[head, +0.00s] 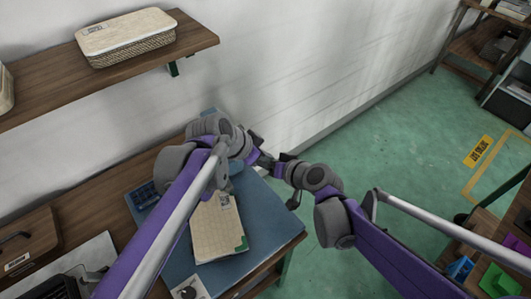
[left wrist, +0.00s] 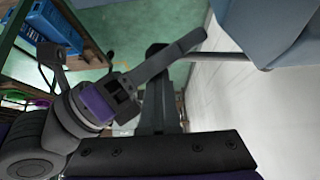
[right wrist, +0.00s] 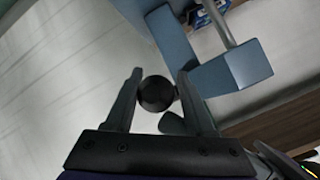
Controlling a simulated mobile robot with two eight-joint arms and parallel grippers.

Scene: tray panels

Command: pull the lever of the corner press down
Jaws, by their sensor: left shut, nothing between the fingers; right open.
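The corner press is mostly hidden behind my left arm in the head view; a blue part of it (head: 209,113) shows above the arm. Its blue body (right wrist: 228,70) shows in the right wrist view. The lever's black knob (right wrist: 156,93) sits between the spread fingers of my right gripper (right wrist: 160,73), which is open; I cannot tell if they touch it. In the left wrist view the lever's grey rod (left wrist: 222,57) runs out from the blue body (left wrist: 268,30). My left gripper (left wrist: 154,92) is shut and empty, close beside the right gripper. It also shows in the head view (head: 258,156).
A wall shelf (head: 45,85) with a wicker box (head: 125,38) hangs at the upper left. The wall stands close behind; green floor (head: 390,140) is open at the right.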

